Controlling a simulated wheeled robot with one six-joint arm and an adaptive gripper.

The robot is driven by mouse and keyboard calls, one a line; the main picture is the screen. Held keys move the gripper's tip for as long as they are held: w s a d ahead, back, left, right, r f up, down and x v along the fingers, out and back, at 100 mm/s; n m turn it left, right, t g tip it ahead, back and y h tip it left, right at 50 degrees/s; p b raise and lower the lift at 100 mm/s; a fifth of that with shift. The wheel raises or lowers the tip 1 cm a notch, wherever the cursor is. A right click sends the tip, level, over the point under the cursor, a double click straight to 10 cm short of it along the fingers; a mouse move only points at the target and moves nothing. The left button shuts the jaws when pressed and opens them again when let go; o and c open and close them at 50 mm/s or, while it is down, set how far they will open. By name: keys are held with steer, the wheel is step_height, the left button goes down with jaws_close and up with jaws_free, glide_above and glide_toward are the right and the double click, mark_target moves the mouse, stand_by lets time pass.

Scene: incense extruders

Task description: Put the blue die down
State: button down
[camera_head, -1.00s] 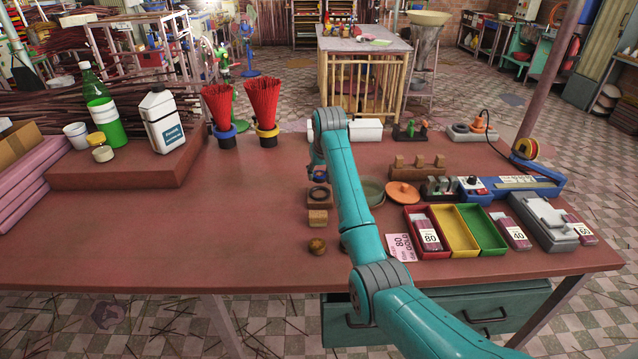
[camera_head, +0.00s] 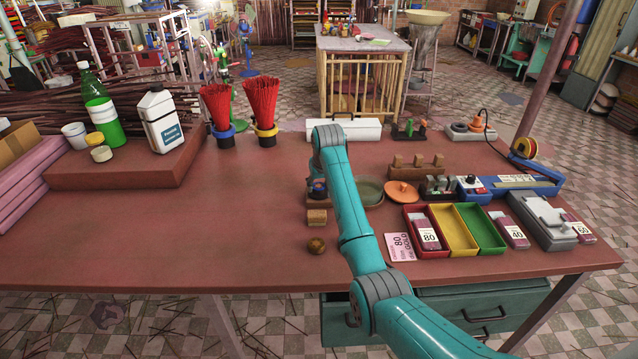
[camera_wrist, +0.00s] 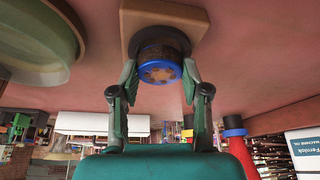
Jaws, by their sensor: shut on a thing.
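The blue die (camera_wrist: 160,73), a short round piece with a bright blue rim and a brown patterned face, is between the fingertips of my gripper (camera_wrist: 158,82) in the wrist view. My gripper is shut on it from both sides. A black ring (camera_wrist: 163,38) on a square wooden block (camera_wrist: 190,17) is right against the die's far side. In the head view, the blue die (camera_head: 318,187) is at the wooden block, partly hidden by my arm. I cannot tell whether it rests fully in the ring.
A small wooden block (camera_head: 317,217) and a round brown knob (camera_head: 317,246) stand in front. A green dish (camera_head: 370,192) and an orange lid (camera_head: 403,192) lie to the right, near red, yellow and green trays (camera_head: 455,230). The table's left-middle is clear.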

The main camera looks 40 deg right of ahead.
steer(key=shift+f, duration=0.1)
steer(key=c, duration=0.6)
jaws_free()
steer(key=shift+o, duration=0.2)
steer(key=v, duration=1.3)
steer(key=shift+w, duration=0.15)
steer(key=shift+d, duration=0.1)
